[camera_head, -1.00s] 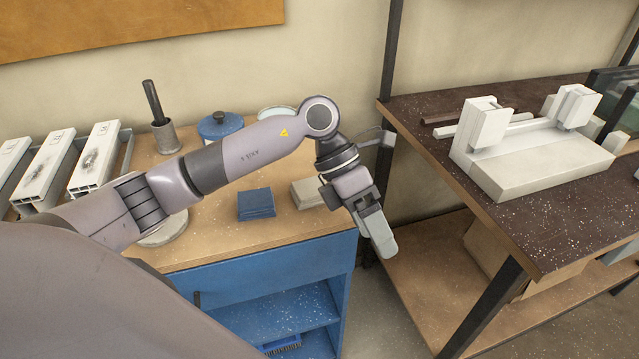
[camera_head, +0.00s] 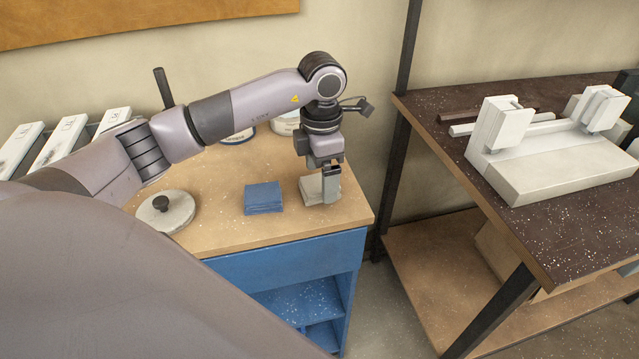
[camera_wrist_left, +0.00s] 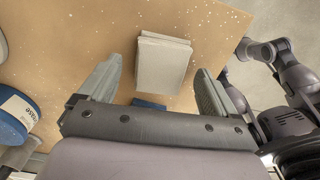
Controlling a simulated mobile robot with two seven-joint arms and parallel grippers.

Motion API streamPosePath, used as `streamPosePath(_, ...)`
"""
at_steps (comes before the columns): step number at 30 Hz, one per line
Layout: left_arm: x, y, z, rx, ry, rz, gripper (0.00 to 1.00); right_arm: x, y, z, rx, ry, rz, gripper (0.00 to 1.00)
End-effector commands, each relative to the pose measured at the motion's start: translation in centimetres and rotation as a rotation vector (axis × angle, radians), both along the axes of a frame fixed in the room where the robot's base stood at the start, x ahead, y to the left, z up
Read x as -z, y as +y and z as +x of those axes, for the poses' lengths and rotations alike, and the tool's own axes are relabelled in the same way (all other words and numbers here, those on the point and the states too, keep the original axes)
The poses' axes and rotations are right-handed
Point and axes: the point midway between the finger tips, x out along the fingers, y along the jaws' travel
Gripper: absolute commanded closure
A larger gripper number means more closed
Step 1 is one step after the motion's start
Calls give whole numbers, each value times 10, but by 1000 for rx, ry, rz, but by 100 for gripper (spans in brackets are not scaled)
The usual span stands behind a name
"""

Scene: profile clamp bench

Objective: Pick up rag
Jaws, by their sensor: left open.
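Two folded cloths lie on the wooden top of the blue cabinet; the frames do not show which one is the rag. The pale grey one (camera_head: 311,190) is near the right edge, and the blue one (camera_head: 263,198) is to its left. My left gripper (camera_head: 331,199) points down over the pale cloth and partly hides it in the head view. In the left wrist view the open fingers (camera_wrist_left: 160,70) are spread either side of the pale cloth (camera_wrist_left: 164,64), with nothing held. The blue cloth (camera_wrist_left: 149,103) is mostly hidden there by the gripper body. My right gripper is not seen.
A round grey lid-like disc with a knob (camera_head: 166,211) lies left of the cloths. Blue and white tubs stand behind, partly covered by my arm. White profiles (camera_head: 55,150) are at the far left. A dark bench with a white clamp fixture (camera_head: 545,165) stands right, across a gap.

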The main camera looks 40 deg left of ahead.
Motion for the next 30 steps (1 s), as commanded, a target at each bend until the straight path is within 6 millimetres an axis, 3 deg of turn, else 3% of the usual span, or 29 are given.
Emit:
streamPosePath(9, 8, -1, 0, 1, 0, -1, 8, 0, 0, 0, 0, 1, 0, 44)
streamPosePath(11, 8, -1, 0, 1, 0, -1, 25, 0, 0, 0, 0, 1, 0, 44)
streamPosePath(15, 8, -1, 0, 1, -1, -2, 69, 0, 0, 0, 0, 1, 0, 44)
streamPosePath(25, 6, -1, 0, 1, -2, -3, 69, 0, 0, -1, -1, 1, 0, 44)
streamPosePath(30, -6, -1, 1, 1, -5, -2, 69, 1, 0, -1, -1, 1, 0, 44)
